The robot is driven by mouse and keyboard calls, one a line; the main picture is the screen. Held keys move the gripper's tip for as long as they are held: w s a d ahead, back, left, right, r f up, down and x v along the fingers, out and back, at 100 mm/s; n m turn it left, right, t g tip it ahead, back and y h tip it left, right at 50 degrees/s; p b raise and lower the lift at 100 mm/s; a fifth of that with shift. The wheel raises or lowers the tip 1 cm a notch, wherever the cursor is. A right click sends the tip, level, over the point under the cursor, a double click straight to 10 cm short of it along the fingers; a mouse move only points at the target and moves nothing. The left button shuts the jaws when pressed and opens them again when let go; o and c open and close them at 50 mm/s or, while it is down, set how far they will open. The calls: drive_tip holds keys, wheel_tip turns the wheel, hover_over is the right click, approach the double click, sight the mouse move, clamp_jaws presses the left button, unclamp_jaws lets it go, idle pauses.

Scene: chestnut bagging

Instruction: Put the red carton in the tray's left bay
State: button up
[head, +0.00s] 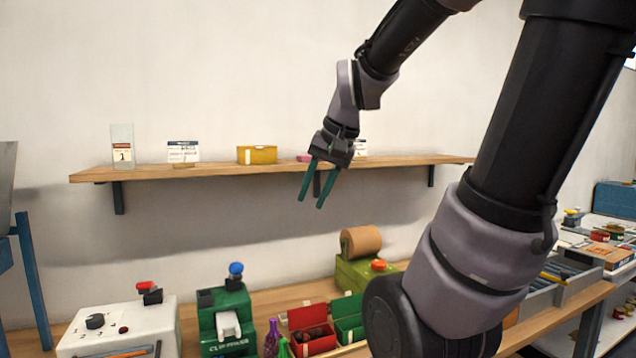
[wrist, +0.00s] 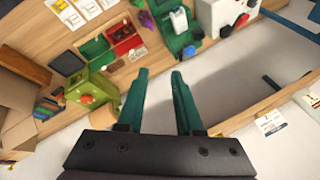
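The red carton (head: 313,346) stands open on the workbench, lid raised, with dark brown contents; it also shows in the wrist view (wrist: 122,31) at the upper left. My gripper (head: 311,203) is open and empty, its two green fingers pointing down in front of the wall shelf, well above the carton. In the wrist view its fingers (wrist: 159,74) are apart with nothing between them. I cannot make out the tray or its left bay for certain. A grey-walled unit with bluish slats (head: 572,288) is at the right, partly hidden by my arm.
A green open carton (head: 348,327) stands right beside the red one. A green machine (head: 228,318), a white control box (head: 120,325) and purple and green bottles are to the left. A brown roll (head: 360,241) sits behind. The wooden shelf (head: 220,171) holds a yellow box (head: 257,155) and cards.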

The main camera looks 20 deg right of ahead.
drive_tip(key=s+r, duration=0.1)
drive_tip(key=s+r+n+t, duration=0.1)
drive_tip(key=s, duration=0.1)
drive_tip(key=s+a+r+t, duration=0.1)
drive_tip(key=s, duration=0.1)
drive_tip(key=shift+a+n, duration=0.1)
drive_tip(key=shift+n, duration=0.3)
